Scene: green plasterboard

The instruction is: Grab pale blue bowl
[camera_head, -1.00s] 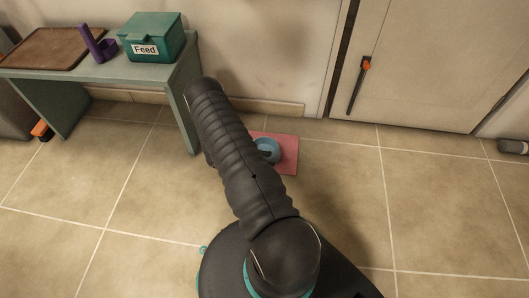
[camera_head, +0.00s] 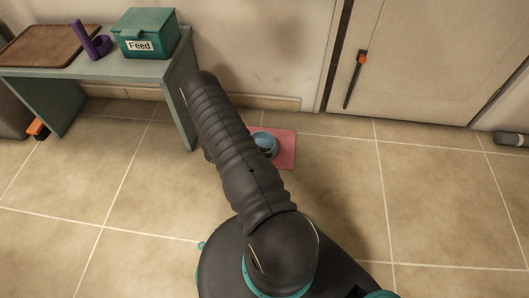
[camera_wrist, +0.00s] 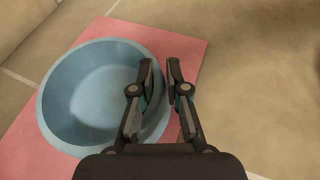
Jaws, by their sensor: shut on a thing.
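The pale blue bowl (camera_wrist: 92,95) fills the left of the wrist view, over a pink mat (camera_wrist: 190,56). My gripper (camera_wrist: 159,75) is shut on the bowl's right rim, with one finger on the inside and the other outside. In the head view the bowl (camera_head: 266,142) shows only in part beside my arm, which hides its left side and my gripper. The mat (camera_head: 285,156) lies on the floor under it. I cannot tell whether the bowl is clear of the mat.
A grey-green bench (camera_head: 100,72) stands at the left with a green Feed box (camera_head: 146,34), a purple holder (camera_head: 92,42) and a brown tray (camera_head: 40,46). A closed door (camera_head: 430,60) is behind.

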